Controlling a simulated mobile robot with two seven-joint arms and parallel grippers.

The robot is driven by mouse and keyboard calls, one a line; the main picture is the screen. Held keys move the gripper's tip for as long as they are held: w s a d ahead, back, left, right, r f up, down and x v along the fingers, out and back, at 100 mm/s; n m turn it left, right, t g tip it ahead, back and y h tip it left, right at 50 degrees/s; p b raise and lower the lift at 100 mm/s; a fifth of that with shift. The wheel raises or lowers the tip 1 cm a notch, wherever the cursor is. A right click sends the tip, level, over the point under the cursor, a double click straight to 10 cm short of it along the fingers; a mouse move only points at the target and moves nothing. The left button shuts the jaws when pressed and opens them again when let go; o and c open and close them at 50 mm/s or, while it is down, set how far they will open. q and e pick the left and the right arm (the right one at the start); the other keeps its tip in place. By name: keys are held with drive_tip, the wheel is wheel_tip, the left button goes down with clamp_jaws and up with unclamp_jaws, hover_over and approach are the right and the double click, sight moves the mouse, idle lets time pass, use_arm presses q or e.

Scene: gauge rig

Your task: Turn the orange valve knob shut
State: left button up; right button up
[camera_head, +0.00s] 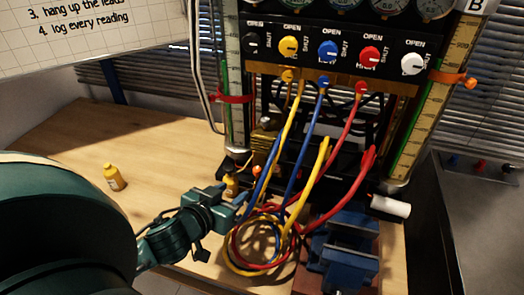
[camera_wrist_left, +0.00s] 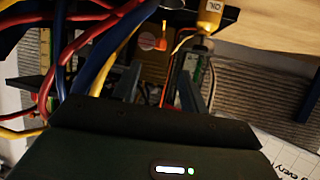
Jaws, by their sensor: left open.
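A small orange knob (camera_head: 257,171) sits low on the rig, beside a brass-coloured block. An orange round piece (camera_wrist_left: 148,41) also shows in the left wrist view, beyond the fingertips; I cannot tell for certain that it is the same one. Another orange knob (camera_head: 471,83) sticks out at the right gauge tube. My left gripper (camera_head: 240,197) is open, low in front of the rig beside the hanging cables and short of the low orange knob. Its fingers (camera_wrist_left: 161,88) show apart in the left wrist view, with nothing clearly held. My right gripper is out of view.
Yellow, blue and red cables (camera_head: 322,165) hang from the panel (camera_head: 350,58) and coil right of my left gripper. A yellow bottle (camera_head: 114,177) stands on the wooden table (camera_head: 70,148); another (camera_head: 231,185) is close by the gripper. A blue vise (camera_head: 343,250) sits right. The table's left is mostly clear.

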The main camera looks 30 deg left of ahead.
sight(255, 171)
use_arm(q)
drive_tip(key=x, duration=0.8)
drive_tip(key=p+x, duration=0.1)
drive_tip(key=x, duration=0.4)
drive_tip(key=shift+w+a+r, duration=0.1)
drive_tip(key=shift+w+r, duration=0.05)
drive_tip(key=shift+r, duration=0.2)
clamp_jaws()
